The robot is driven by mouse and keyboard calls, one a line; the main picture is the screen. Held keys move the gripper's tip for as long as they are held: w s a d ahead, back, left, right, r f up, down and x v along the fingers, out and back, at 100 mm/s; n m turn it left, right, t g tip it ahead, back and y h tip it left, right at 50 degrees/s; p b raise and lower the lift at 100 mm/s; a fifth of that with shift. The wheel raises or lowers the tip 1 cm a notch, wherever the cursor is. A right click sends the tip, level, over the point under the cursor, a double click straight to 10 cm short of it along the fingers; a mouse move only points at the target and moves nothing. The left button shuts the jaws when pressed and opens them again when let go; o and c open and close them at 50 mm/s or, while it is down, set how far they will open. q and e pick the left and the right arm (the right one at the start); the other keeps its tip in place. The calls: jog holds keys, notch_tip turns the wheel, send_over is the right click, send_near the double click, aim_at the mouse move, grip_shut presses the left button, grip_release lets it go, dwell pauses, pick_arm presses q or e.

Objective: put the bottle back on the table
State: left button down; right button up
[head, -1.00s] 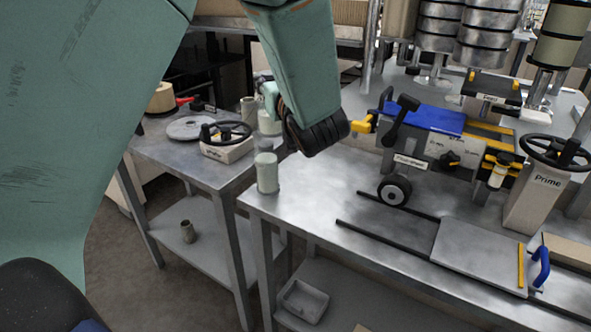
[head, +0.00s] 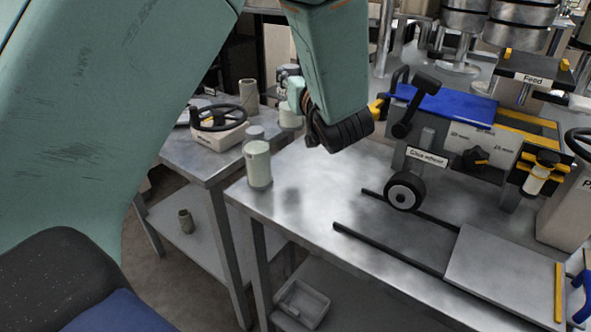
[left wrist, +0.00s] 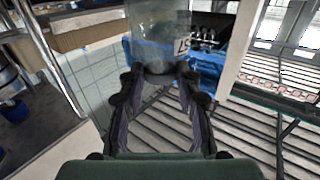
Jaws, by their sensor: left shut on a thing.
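The bottle's top is cut off by the frame. The metal table (head: 310,213) lies in front. My right gripper is not in view.
A pale green canister (head: 258,166) stands at the table's left corner. A handwheel box (head: 217,135) and a tube (head: 248,97) are on the side bench. A machine with a blue top (head: 440,105) and dark rails (head: 385,245) take up the right. The table's left-middle is bare.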

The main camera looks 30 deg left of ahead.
aim_at(291, 122)
pick_arm(q)
jog(key=shift+w+a+f, duration=0.1)
jog(key=shift+w+f, duration=0.05)
jog(key=shift+f, duration=0.25)
jog(key=f+b, duration=0.1)
jog(key=f, duration=0.5)
jog(key=shift+s+f+b, duration=0.1)
jog(key=shift+s+b, duration=0.1)
jog(key=shift+b, duration=0.2)
jog(key=shift+a+f, duration=0.1)
jog(key=shift+f, duration=0.3)
jog(key=shift+s+f+b, duration=0.45)
jog(key=shift+s+f, duration=0.15)
jog(key=shift+f, duration=0.5)
jog(key=shift+w+f, duration=0.25)
jog(key=shift+w, duration=0.3)
jog(key=c, duration=1.3)
grip_release()
jog(key=shift+s, duration=0.2)
jog(key=o, duration=0.3)
jog(key=shift+s+r, duration=0.2)
jog(key=shift+s, duration=0.1)
jog(key=shift+o, duration=0.3)
jog(key=shift+w+f, duration=0.2)
jog(key=shift+w, duration=0.15)
jog(key=shift+s+r, duration=0.1)
jog(key=shift+s, duration=0.2)
